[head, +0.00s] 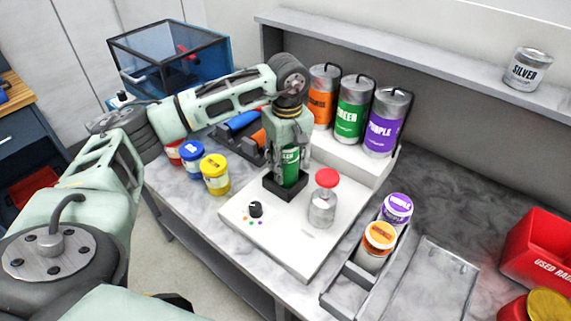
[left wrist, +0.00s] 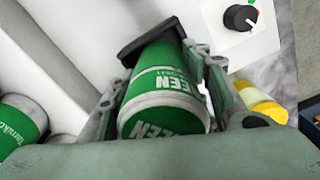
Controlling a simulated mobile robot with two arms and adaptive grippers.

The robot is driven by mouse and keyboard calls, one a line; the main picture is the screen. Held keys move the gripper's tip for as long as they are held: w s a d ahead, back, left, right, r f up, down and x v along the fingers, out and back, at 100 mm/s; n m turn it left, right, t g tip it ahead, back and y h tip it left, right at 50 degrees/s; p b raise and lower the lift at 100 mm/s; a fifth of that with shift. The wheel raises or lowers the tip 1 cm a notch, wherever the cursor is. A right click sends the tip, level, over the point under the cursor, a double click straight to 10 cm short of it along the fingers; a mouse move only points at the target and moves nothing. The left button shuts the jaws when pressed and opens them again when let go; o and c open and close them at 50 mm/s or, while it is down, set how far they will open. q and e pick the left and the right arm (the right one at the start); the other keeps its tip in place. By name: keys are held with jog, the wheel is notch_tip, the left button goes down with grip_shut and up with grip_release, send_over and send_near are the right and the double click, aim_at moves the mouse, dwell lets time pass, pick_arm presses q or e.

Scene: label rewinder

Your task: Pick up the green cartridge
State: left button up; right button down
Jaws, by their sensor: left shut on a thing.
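The green cartridge (head: 290,168) stands upright in a square black holder (head: 271,188) on the white machine base. It also shows large in the left wrist view (left wrist: 165,105), with its lower end towards the black holder (left wrist: 140,45). My left gripper (head: 290,146) comes down over it from above and is shut on it, one finger on each side. The gripper's body hides the cartridge's upper part in the head view. My right gripper is not in view.
Orange, green and purple canisters (head: 378,125) stand on a white step behind. A red-topped clear jar (head: 323,205) is close right of the cartridge. Blue and yellow jars (head: 215,175) stand left. A grey tray (head: 350,285) with two jars and a red bin (head: 540,255) are right.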

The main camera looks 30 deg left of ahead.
pick_arm(q)
grip_shut()
jog(key=shift+w+r, duration=0.1)
